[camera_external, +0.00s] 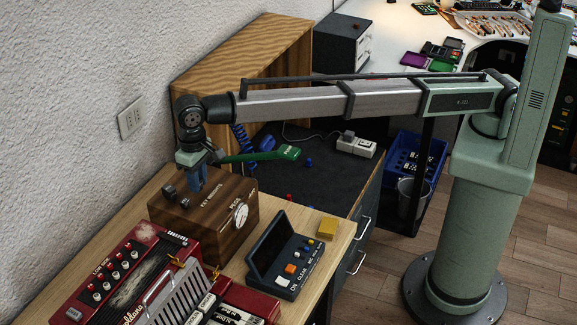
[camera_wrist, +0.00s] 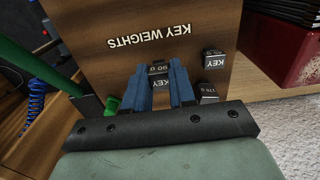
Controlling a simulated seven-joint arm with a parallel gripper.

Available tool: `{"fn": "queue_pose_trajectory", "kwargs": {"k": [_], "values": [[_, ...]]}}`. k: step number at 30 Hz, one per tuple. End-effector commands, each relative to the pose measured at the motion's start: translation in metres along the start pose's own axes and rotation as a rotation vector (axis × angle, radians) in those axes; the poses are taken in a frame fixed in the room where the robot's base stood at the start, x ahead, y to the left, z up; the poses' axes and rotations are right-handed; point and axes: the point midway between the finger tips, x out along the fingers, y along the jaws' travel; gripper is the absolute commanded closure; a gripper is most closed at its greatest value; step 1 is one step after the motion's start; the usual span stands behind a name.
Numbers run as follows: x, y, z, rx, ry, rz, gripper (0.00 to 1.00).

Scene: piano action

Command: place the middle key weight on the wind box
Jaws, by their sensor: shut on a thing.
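My gripper (camera_wrist: 157,76) has two blue fingers shut on a dark key weight marked 90 g (camera_wrist: 158,69). Whether this is the middle one, or touches the wood below, I cannot tell. In the external view my gripper (camera_external: 196,182) points down over a brown wooden box (camera_external: 222,226) lettered KEY WEIGHTS, and hides the held weight. Two other dark key weights, one (camera_wrist: 213,60) and another (camera_wrist: 207,93), are beside the fingers in the wrist view. They sit at the box's left in the external view, here (camera_external: 169,191) and here (camera_external: 184,203). No label reads wind box.
A red accordion (camera_external: 146,236) lies left of the wooden box. A dark button console (camera_external: 289,255) and a yellow block (camera_external: 327,229) are at its right. A green arm-like piece (camera_external: 262,156) shows behind the gripper. A wooden cabinet (camera_external: 255,50) and wall stand behind.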

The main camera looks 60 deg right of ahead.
Motion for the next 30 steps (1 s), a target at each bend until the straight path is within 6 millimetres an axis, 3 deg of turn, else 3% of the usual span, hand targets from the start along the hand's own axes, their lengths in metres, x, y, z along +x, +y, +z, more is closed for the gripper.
{"fn": "queue_pose_trajectory", "kwargs": {"k": [3, 14, 15, 21, 23, 30], "values": [[0.0110, 0.0002, 0.0001, 0.000, 0.000, -0.001, 1.00], [0.0136, 0.0000, 0.0000, 0.000, 0.000, -0.001, 1.00], [0.0143, 0.0000, 0.0000, 0.000, 0.000, 0.000, 0.74], [0.0138, 0.0000, -0.0001, 0.000, 0.000, -0.001, 0.55], [0.0138, 0.0000, 0.0000, 0.000, 0.000, 0.000, 0.50], [0.0131, 0.0000, -0.0001, 0.000, 0.000, -0.001, 0.50]]}}
